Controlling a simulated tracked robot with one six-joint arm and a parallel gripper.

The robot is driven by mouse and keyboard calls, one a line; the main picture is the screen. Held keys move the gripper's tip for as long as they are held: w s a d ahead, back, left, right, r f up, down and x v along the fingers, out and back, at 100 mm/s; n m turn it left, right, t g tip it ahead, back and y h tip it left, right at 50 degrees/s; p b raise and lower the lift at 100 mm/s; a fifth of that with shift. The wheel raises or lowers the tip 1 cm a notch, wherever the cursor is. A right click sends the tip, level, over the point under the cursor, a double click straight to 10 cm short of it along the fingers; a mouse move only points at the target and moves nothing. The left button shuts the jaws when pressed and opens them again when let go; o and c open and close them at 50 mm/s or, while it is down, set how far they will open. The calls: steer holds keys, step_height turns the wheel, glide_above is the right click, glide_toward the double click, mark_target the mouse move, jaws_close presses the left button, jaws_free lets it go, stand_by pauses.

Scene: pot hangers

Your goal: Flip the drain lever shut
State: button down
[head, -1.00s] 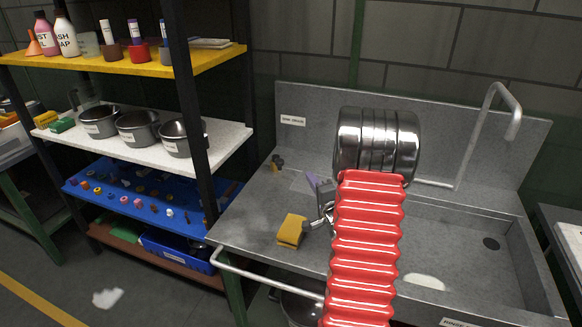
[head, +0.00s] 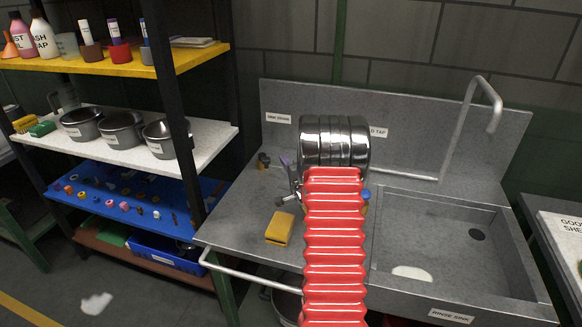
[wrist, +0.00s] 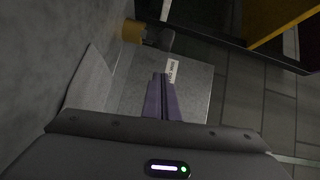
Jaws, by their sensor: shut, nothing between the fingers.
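The drain lever shows in the head view (head: 264,160) as a small dark and yellow fitting at the back left of the sink counter, below a white label (head: 278,118). In the wrist view it appears as a yellow cylinder (wrist: 132,30) with a dark grey part beside it, above the fingertips in the picture. My gripper (wrist: 162,76) has its purple fingers shut together and empty, apart from the lever. In the head view my gripper (head: 286,160) is just right of the lever, partly hidden by my arm. The lever's exact position is too small to tell.
A yellow sponge (head: 280,228) lies on the counter in front of my gripper. The sink basin (head: 440,240) is to the right, with a tall grey faucet pipe (head: 462,130). A shelf rack (head: 190,120) stands at the left.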

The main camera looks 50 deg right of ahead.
mark_target(264, 159)
steer(key=shift+w+a+f, duration=0.15)
steer(key=shift+w+a, duration=0.8)
steer(key=shift+a, duration=0.25)
steer(key=shift+s+d, duration=0.1)
steer(key=shift+h, duration=0.3)
